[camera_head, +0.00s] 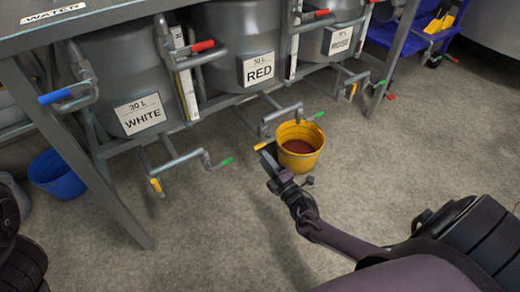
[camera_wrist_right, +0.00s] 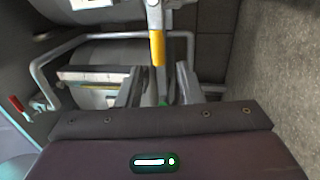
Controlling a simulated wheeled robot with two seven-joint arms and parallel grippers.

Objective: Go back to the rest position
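My right gripper (camera_head: 269,163) reaches in from the lower right in the camera_head view. It is just left of a yellow bucket (camera_head: 316,158) with dark red liquid in it, on the floor below the RED tank (camera_head: 226,40). In the camera_wrist_right view its two fingers (camera_wrist_right: 158,88) are apart. A pipe with a yellow handle (camera_wrist_right: 157,48) shows between and beyond them; I cannot tell whether they touch it. My left gripper is out of view.
The WHITE tank (camera_head: 115,75) and another tank (camera_head: 338,40) flank the RED one in a metal frame with valves. A blue bucket (camera_head: 58,174) stands at the left. A blue cart (camera_head: 412,38) is at the upper right. The floor in front is open.

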